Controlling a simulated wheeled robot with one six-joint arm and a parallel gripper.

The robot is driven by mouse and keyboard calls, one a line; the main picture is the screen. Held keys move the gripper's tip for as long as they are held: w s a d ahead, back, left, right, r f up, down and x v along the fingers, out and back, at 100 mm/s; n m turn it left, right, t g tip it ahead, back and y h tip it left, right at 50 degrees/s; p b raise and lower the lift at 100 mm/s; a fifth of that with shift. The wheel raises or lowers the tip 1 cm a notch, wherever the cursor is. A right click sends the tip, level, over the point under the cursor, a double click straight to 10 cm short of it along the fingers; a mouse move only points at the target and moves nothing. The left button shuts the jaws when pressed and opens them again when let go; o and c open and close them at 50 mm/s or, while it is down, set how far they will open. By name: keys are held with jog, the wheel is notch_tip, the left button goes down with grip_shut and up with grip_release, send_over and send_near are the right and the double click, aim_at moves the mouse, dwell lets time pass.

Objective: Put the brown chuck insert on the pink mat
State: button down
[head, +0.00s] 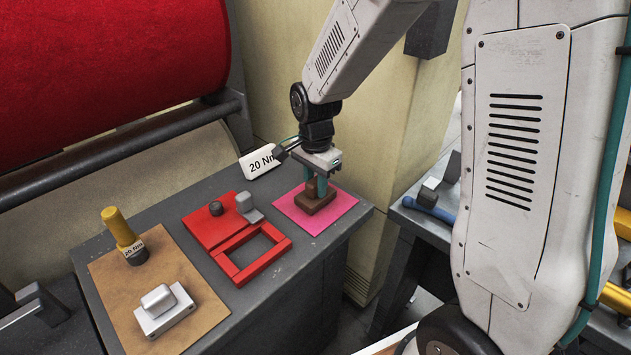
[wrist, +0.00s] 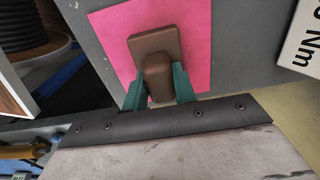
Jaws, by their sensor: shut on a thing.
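The brown chuck insert (head: 315,201) is at the pink mat (head: 341,207) on the grey bench top. It has a flat rectangular base and a raised knob. In the wrist view the insert (wrist: 154,46) lies within the outline of the pink mat (wrist: 112,30). My gripper (head: 317,186) points down over the mat, its green fingers shut on the insert's knob. In the wrist view the fingers of my gripper (wrist: 160,84) are on both sides of the knob. The base looks to be on the mat or just above it; I cannot tell which.
A red tray with a square frame (head: 222,262) is left of the mat, with a grey block (head: 249,208) on it. A brown board (head: 195,333) holds a yellow-handled tool (head: 119,227) and a silver block (head: 162,308). A "20 Nm" sign (head: 260,163) stands behind.

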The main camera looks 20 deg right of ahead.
jog(key=shift+f, duration=0.25)
jog(key=c, duration=1.1)
grip_release()
jog(key=shift+o, duration=0.2)
jog(key=shift+r, duration=0.1)
notch_tip(320, 180, up, 8)
jog(key=shift+f, duration=0.2)
